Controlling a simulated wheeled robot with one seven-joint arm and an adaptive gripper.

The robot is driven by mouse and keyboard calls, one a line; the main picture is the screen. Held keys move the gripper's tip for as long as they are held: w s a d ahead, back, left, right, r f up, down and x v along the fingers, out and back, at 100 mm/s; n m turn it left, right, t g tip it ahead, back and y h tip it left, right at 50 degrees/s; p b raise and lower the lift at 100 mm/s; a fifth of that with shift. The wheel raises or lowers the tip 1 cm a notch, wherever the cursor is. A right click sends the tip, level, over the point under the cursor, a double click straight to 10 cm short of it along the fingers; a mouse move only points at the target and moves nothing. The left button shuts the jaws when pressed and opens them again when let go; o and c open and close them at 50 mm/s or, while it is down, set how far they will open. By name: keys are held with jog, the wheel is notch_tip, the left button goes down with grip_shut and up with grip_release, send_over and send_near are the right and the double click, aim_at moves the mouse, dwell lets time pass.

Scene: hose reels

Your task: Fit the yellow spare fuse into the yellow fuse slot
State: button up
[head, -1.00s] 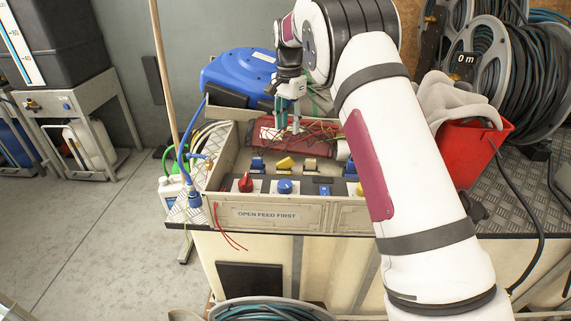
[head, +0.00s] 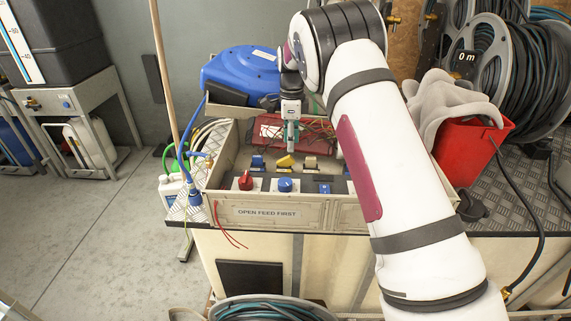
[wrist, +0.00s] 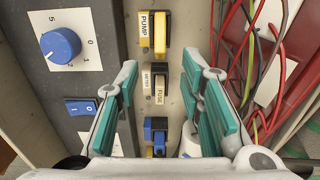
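A yellow fuse-like block (wrist: 160,33) beside the label PUMP is at the top of the wrist view; in the head view the yellow block (head: 285,161) sits in the panel row. I cannot tell whether it is the spare or a seated fuse. My gripper (wrist: 160,70) is open and empty, its green-padded fingers above the row; it also shows in the head view (head: 291,146). Between the fingers is a beige fuse (wrist: 160,86). Below it is a blue block (wrist: 155,127) with a bit of yellow at its lower end. No empty yellow slot is clearly visible.
The panel carries a blue knob (wrist: 60,44), a blue switch (wrist: 81,107) and a red knob (head: 245,181). Loose red and dark wires (wrist: 262,60) lie right of the fuse row in the wrist view. My arm hides the panel's right end in the head view.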

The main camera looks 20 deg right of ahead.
aim_at(291, 158)
jog(key=shift+f+b, duration=0.35)
jog(key=shift+f, duration=2.9)
jog(key=shift+d, duration=0.1)
grip_shut()
